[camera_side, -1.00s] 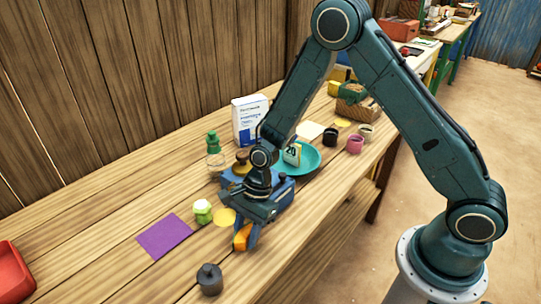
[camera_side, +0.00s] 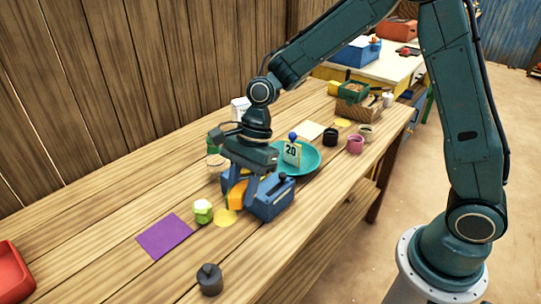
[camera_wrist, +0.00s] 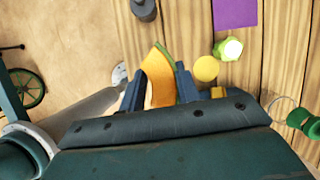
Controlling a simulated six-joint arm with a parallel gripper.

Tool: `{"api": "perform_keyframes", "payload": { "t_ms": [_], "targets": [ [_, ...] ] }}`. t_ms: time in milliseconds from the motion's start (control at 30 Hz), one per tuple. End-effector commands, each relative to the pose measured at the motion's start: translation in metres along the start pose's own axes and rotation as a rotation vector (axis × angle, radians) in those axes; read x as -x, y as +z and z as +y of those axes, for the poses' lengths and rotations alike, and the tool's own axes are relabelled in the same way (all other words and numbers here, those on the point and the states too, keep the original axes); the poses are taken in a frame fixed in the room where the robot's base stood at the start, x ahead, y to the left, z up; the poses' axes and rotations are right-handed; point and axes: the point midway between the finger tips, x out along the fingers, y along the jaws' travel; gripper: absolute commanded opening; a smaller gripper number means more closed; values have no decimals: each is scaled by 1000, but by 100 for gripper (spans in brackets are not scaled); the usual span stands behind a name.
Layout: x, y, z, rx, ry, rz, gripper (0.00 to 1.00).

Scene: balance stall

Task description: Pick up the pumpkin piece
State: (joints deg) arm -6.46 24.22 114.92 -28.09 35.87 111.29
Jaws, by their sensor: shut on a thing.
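The pumpkin piece (camera_side: 237,195) is an orange wedge with a thin green rind edge. My gripper (camera_side: 238,194) is shut on it and holds it above the table, in front of the blue scale body. In the wrist view the pumpkin piece (camera_wrist: 161,80) sits between the two blue fingers of my gripper (camera_wrist: 160,88), with its pointed end sticking out past them. The fingers hide part of its sides.
A green-white piece (camera_side: 203,211), yellow disc (camera_side: 225,217), purple mat (camera_side: 164,237) and dark weight (camera_side: 209,279) lie nearby. The front table is mostly clear.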

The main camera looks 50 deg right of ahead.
Motion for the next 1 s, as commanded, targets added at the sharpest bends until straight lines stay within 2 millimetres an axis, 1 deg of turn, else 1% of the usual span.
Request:
{"api": "perform_keyframes", "payload": {
  "t_ms": [33, 100, 200, 333, 533, 1000],
  "targets": [
    [10, 4, -1, 1, -4, -1, 10],
    [20, 8, -1, 2, -4, -1, 10],
    [31, 13, -1, 1, -2, -1, 10],
    [41, 17, 0, 0, -1, -1, 10],
    [46, 19, 0, 0, 0, 0, 10],
    [46, 19, 0, 0, 0, 0, 10]
  ]
}}
